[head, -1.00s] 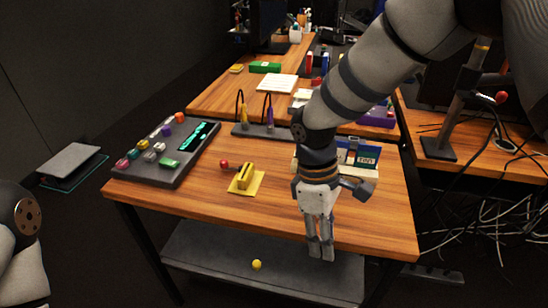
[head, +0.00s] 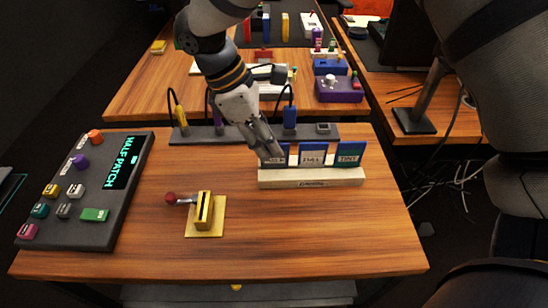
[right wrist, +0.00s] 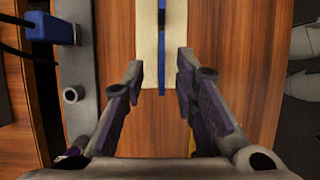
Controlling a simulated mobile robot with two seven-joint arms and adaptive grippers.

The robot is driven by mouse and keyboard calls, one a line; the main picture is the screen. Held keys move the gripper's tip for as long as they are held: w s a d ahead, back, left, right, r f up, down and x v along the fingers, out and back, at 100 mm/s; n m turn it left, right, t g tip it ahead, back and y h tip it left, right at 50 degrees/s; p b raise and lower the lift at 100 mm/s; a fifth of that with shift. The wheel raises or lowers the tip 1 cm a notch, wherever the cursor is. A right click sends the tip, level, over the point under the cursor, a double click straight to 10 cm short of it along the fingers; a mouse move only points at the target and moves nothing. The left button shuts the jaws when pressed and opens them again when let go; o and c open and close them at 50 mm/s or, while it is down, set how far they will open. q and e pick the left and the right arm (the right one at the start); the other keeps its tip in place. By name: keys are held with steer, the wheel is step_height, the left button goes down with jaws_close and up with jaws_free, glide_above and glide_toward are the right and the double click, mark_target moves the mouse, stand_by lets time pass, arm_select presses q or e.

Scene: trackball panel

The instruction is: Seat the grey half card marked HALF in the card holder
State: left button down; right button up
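The middle card (head: 312,155) and right card (head: 350,155) show clearly. The left card (head: 285,153) is partly covered by my right gripper (head: 270,155); I cannot read HALF on it, and no card looks plainly grey. In the right wrist view my right gripper (right wrist: 160,76) is open, its fingers apart on either side of a blue card (right wrist: 161,45) seen edge-on. The yellow slotted card holder (head: 205,210) stands at the desk's middle, its slot empty. My left gripper is out of view.
A dark console (head: 90,190) with coloured buttons and a HALF PATCH display is at left. A grey strip (head: 205,133) with cable plugs runs behind the rack. A red-knobbed lever (head: 172,198) sticks out left of the holder. The front right desk is clear.

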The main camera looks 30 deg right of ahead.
mark_target(275, 161)
steer(key=x, duration=0.3)
steer(key=shift+s+d+f, duration=0.1)
steer(key=shift+s+f, duration=0.1)
steer(key=shift+f, duration=0.15)
jaws_close()
